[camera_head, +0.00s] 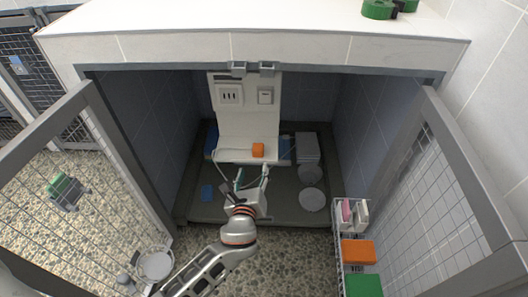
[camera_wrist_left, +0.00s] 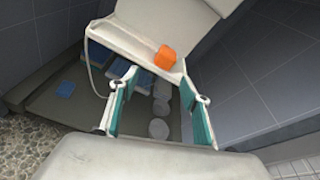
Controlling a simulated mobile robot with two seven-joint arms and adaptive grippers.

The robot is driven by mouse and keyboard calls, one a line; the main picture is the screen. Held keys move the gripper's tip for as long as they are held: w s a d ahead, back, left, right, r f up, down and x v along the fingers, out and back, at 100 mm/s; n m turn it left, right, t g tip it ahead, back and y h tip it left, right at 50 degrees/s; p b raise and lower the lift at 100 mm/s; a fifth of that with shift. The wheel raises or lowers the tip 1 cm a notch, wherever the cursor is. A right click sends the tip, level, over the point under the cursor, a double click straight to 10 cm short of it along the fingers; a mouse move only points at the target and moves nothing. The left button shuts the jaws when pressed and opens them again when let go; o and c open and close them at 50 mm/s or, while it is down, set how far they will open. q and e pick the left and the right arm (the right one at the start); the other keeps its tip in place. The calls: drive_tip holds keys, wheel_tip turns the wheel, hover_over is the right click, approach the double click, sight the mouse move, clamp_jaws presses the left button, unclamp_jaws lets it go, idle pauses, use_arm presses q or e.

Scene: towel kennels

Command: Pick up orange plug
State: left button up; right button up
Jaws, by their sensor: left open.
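The orange plug (camera_head: 258,150) is a small orange block on the ledge of a white panel unit inside the kennel. It also shows in the left wrist view (camera_wrist_left: 165,57), above the gap between my fingers. My left gripper (camera_head: 252,176) is open and empty, just in front of and below the plug, and apart from it. In the left wrist view, its teal-padded fingers (camera_wrist_left: 158,98) are spread wide. My right gripper cannot be made out in these views.
The white panel (camera_head: 233,120) carries a socket and a switch; a pale cord hangs at its left. Grey bowls (camera_head: 312,199) stand on the kennel floor at right. Open mesh doors flank the entrance. A wire rack (camera_head: 340,235) with an orange box (camera_head: 358,251) stands at right.

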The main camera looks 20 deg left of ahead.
sight(258, 154)
use_arm(q)
drive_tip(key=w+m, duration=0.1)
drive_tip(key=w+m+b, duration=0.1)
drive_tip(key=w+m+t+y, duration=0.1)
drive_tip(key=shift+w+f+b, duration=0.15)
drive_tip(key=shift+f+b, duration=0.1)
drive_tip(key=shift+b, duration=0.1)
drive_tip(key=shift+w+r+m, duration=0.15)
drive_tip(key=shift+w+m, duration=0.15)
drive_tip(key=shift+w, duration=0.05)
drive_tip(key=shift+x, duration=0.9)
drive_tip(key=b+x, duration=0.2)
drive_tip(key=x, duration=0.2)
drive_tip(key=shift+w+a, duration=0.2)
drive_tip(key=shift+w, duration=0.15)
drive_tip(key=shift+w+a, duration=0.1)
drive_tip(key=shift+w, duration=0.25)
drive_tip(key=shift+r, duration=0.1)
clamp_jaws()
use_arm(e)
drive_tip(key=shift+w+a+m+y, duration=0.15)
drive_tip(key=shift+a+m+y, duration=0.25)
drive_tip(key=shift+a, duration=0.55)
